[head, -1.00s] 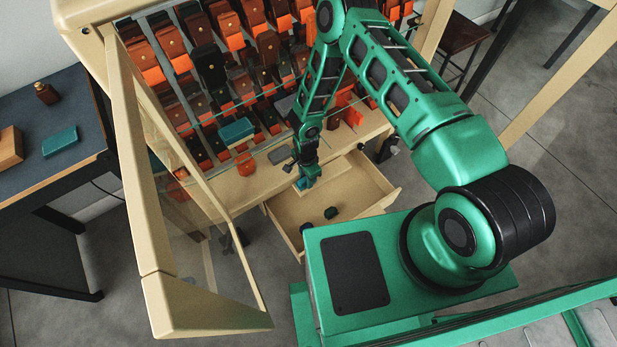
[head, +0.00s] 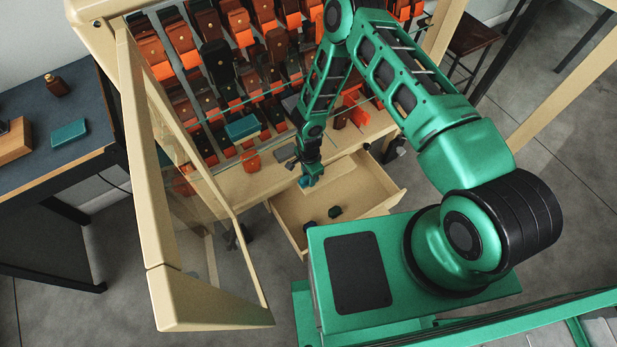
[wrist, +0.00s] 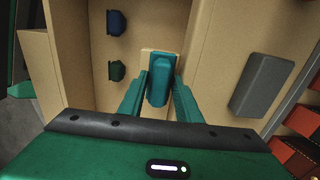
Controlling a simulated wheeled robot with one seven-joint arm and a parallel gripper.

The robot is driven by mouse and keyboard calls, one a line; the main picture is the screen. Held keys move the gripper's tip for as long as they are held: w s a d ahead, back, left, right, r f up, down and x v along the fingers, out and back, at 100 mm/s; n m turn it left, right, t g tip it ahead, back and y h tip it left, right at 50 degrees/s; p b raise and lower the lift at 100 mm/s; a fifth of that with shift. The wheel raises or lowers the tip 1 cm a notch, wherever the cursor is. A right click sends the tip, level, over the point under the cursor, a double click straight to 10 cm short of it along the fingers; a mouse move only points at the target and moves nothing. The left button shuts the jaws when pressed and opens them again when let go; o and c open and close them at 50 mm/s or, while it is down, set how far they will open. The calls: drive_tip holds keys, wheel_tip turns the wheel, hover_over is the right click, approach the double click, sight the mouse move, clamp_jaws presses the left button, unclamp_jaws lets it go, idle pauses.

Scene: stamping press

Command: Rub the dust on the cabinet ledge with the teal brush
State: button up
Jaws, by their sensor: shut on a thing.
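The teal brush (wrist: 159,80) is between the two teal fingers of my gripper (wrist: 158,92) in the wrist view, and the fingers are shut on it. A pale tan piece (wrist: 154,111) shows under the brush; I cannot tell if it is part of it. In the head view my gripper (head: 308,180) points down at the front of the cabinet, near the cream ledge (head: 240,190) and the open drawer. I cannot tell whether the brush touches anything. No dust can be made out on the ledge.
The open drawer (head: 372,186) holds a dark blue piece (wrist: 116,22) and a dark green piece (wrist: 117,70). A grey block (wrist: 262,84) lies on the ledge. An open glass door (head: 158,215) stands at left. Racks of orange and dark pieces (head: 215,60) rise behind.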

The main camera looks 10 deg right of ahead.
drive_tip(key=shift+d, duration=0.1)
drive_tip(key=shift+w+d, duration=0.25)
drive_tip(key=shift+d, duration=0.3)
drive_tip(key=shift+w+d, duration=0.25)
drive_tip(key=shift+d, duration=0.25)
drive_tip(key=shift+w+d, duration=0.25)
drive_tip(key=shift+d, duration=0.35)
drive_tip(key=shift+w+d, duration=0.2)
drive_tip(key=shift+d, duration=0.35)
drive_tip(key=shift+d, duration=0.1)
drive_tip(key=shift+w+d, duration=0.25)
drive_tip(key=shift+d, duration=0.3)
drive_tip(key=shift+w+d, duration=0.2)
drive_tip(key=shift+d, duration=0.3)
drive_tip(key=shift+d, duration=0.15)
drive_tip(key=shift+w+d, duration=0.25)
drive_tip(key=shift+d, duration=0.25)
drive_tip(key=shift+w+d, duration=0.2)
drive_tip(key=shift+d, duration=0.3)
